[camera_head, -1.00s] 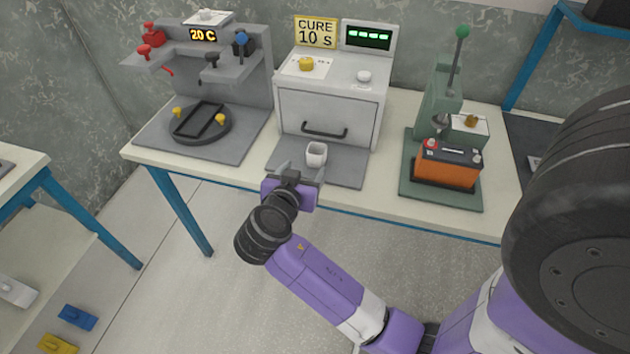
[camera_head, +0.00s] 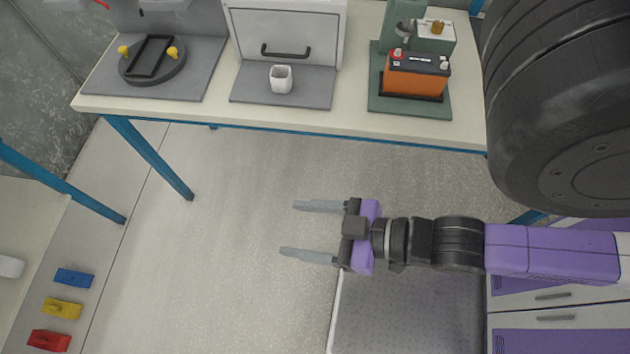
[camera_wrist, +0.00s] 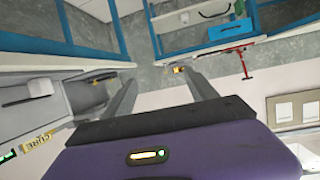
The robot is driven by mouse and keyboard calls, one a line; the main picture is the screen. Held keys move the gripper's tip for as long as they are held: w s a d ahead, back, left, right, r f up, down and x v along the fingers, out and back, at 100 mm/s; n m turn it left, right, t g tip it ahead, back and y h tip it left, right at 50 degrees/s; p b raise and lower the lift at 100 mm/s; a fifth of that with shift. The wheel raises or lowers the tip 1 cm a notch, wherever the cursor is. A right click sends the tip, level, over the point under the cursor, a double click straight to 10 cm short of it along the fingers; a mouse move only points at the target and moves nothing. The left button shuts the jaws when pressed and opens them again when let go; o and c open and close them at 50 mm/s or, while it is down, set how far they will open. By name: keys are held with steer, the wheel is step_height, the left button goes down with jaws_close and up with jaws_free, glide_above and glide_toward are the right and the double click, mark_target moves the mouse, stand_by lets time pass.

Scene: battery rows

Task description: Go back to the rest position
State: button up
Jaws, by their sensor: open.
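My gripper (camera_head: 312,230) is open and empty in the head view. Its two grey fingers are spread wide and point left. It hangs over the floor in front of the workbench, clear of the bench edge and of every object. My purple and black arm reaches in from the right. In the wrist view my gripper's fingers (camera_wrist: 165,95) stand apart with nothing between them.
On the workbench (camera_head: 350,118) are a white cup (camera_head: 281,79) before a grey drawer unit (camera_head: 285,30), an orange battery (camera_head: 416,77) on a green press, and a round black fixture (camera_head: 140,70). Blue, yellow and red blocks (camera_head: 62,308) lie at lower left. The floor between is free.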

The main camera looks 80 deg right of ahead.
steer(key=shift+n+t, duration=0.3)
steer(key=shift+t, duration=0.2)
steer(key=s+r, duration=0.1)
steer(key=r, duration=0.1)
steer(key=s+r, duration=0.1)
steer(key=shift+r, duration=0.35)
stand_by(0.5)
